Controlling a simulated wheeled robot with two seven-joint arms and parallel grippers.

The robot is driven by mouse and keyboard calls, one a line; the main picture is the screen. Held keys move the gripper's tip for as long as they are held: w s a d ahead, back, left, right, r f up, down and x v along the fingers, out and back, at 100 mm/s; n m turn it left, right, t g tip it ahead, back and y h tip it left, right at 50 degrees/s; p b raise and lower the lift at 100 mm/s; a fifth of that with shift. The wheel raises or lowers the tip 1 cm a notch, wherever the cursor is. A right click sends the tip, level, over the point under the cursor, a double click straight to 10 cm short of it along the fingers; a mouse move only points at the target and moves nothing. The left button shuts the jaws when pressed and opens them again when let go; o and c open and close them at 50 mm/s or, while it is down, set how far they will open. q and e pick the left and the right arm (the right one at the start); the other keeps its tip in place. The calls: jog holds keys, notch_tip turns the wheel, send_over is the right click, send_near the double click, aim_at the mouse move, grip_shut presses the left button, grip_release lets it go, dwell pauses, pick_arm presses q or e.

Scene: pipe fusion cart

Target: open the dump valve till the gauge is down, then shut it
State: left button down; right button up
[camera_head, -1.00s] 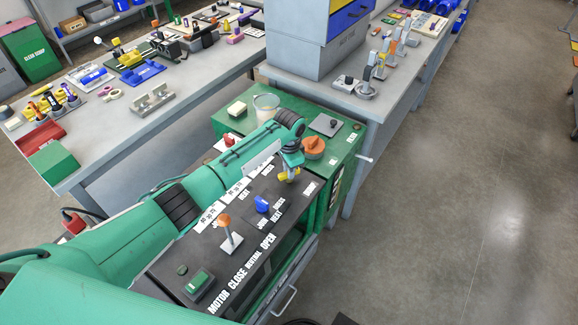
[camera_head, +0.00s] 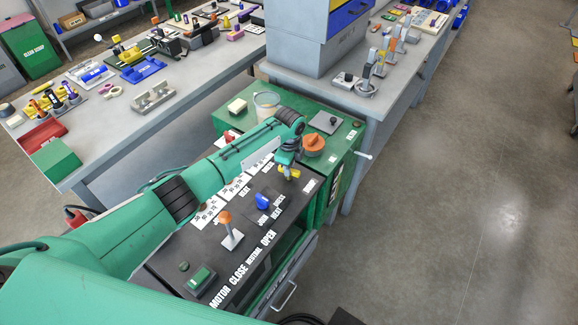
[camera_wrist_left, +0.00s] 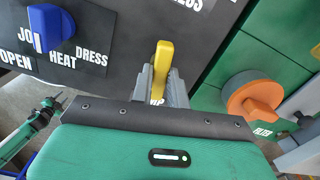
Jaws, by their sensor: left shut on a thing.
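The dump valve's yellow handle (camera_wrist_left: 162,62) stands between the fingers of my left gripper (camera_wrist_left: 160,85) in the left wrist view. The fingers are shut on it and partly hide the label below. In the head view my left gripper (camera_head: 287,164) is at the far right end of the black panel (camera_head: 250,215), and the yellow handle (camera_head: 291,173) shows under it. I cannot make out a gauge dial or its reading; my left arm covers part of the panel's back edge. My right gripper is not in view.
A blue knob (camera_head: 263,202) and an orange-topped lever (camera_head: 226,220) stand on the panel near my left arm. An orange round knob (camera_head: 313,144) sits just behind the gripper on the green cart top (camera_head: 342,150). A glass jar (camera_head: 266,103) stands there too.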

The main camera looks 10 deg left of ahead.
pick_arm(q)
jog(key=shift+m, duration=0.9)
jog(key=c, duration=1.4)
grip_release()
jog(key=shift+o, duration=0.2)
notch_tip(320, 180, up, 14)
jog(key=b, duration=0.2)
jog(key=shift+b, duration=0.4)
jog(key=shift+d+f, duration=0.1)
jog(key=shift+f, duration=0.05)
